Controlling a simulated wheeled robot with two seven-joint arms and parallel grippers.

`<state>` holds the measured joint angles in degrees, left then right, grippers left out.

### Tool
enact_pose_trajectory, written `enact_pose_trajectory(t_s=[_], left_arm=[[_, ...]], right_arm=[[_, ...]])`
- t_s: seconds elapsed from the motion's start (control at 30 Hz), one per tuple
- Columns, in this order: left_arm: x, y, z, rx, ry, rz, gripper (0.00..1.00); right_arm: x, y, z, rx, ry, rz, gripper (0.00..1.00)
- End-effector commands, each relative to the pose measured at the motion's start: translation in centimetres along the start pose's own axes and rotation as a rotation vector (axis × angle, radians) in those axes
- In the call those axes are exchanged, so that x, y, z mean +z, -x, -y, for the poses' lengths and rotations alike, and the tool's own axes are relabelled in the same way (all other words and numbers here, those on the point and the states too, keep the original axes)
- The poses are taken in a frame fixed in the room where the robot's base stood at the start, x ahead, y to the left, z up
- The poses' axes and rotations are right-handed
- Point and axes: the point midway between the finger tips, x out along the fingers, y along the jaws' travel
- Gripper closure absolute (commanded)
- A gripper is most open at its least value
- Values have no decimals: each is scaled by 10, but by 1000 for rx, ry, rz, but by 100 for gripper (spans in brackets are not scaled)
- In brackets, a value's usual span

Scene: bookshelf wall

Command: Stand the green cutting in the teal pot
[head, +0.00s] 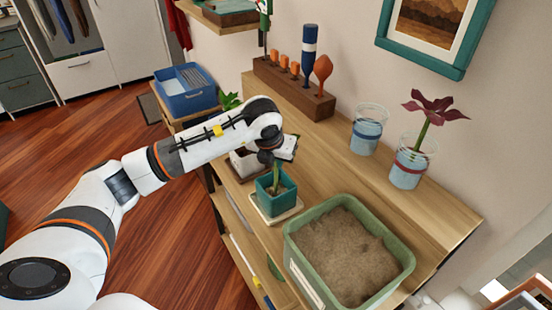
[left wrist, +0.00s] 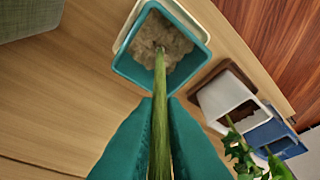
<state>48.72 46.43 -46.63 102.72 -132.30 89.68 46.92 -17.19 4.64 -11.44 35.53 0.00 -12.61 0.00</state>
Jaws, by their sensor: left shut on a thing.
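The teal pot (head: 267,208) stands on a pale saucer (head: 285,216) on the wooden shelf top. It also shows in the left wrist view (left wrist: 133,69), with brown soil inside. My left gripper (head: 270,163) is above the pot, shut on the green cutting (head: 276,176). In the left wrist view, the cutting (left wrist: 160,125) runs between the teal fingers and its far end lies over the soil, inside the pot's rim. I cannot tell whether that end is in the soil. The cutting's top is hidden. My right gripper is out of view.
A green tub (head: 297,241) of soil stands right of the pot. A white pot (head: 243,164) stands close behind my gripper. Two glasses of blue water, one (head: 368,130) empty of plants, one (head: 408,172) with a dark red plant (head: 430,110), stand near the wall. A wooden rack (head: 290,88) stands at the back.

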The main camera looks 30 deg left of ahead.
Motion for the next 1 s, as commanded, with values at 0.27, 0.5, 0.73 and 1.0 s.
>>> enact_pose_trajectory(t_s=[0.27,0.5,0.73,1.0], left_arm=[[4,-9,0,-1,0,0,100],[7,-16,0,-1,0,0,100],[10,-22,0,-1,0,0,100],[11,-26,0,-1,0,0,100]], right_arm=[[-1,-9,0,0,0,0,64],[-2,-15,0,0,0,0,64],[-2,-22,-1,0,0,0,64],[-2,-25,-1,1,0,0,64]])
